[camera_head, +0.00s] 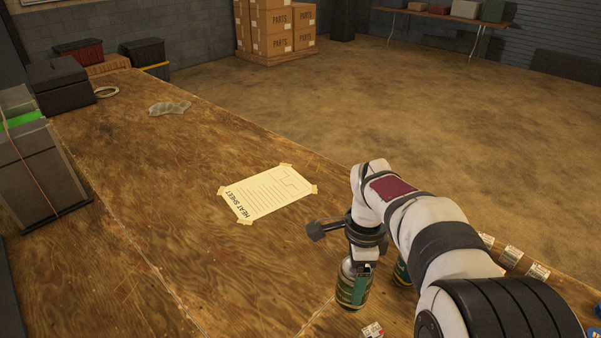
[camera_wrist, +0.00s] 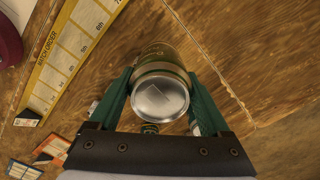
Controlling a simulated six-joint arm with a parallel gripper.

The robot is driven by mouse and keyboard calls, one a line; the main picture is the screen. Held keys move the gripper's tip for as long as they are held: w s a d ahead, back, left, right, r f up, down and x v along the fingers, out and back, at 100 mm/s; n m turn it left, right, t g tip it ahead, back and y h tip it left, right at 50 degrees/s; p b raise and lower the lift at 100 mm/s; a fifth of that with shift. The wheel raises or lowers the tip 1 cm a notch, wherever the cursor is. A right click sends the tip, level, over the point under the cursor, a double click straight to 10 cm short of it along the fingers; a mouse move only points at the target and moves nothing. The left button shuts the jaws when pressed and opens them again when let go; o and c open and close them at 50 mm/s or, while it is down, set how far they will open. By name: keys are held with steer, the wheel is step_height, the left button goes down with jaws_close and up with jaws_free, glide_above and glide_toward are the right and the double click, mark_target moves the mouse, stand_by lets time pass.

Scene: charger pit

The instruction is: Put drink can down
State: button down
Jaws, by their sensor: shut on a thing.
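A drink can (camera_head: 354,287) with a green and gold label and a silver end hangs upright below my gripper (camera_head: 363,264) at the lower middle of the head view. In the wrist view my gripper (camera_wrist: 160,80) has its green fingers shut on the sides of this can (camera_wrist: 163,92), its silver end facing the camera. I cannot tell whether the can's base touches the wooden bench (camera_head: 180,180). A second green can (camera_head: 403,270) stands just to the right, mostly hidden behind my arm.
A taped heat sheet (camera_head: 268,193) lies left of the held can. Small cartons (camera_head: 511,257) sit right of my arm, and a small white-red item (camera_head: 372,330) in front. A match order chart (camera_wrist: 72,45) lies in the wrist view. The bench's left middle is largely clear.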

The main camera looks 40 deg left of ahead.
steer(key=shift+n, duration=0.4)
steer(key=s+a+f, duration=0.2)
steer(key=a+f, duration=0.1)
steer(key=a, duration=0.1)
steer(key=s+a+f, duration=0.3)
steer(key=a+f, duration=0.1)
steer(key=s+a+f, duration=0.2)
steer(key=a+f, duration=0.2)
steer(key=a, duration=0.1)
steer(key=shift+s, duration=0.2)
steer(key=shift+f, duration=0.1)
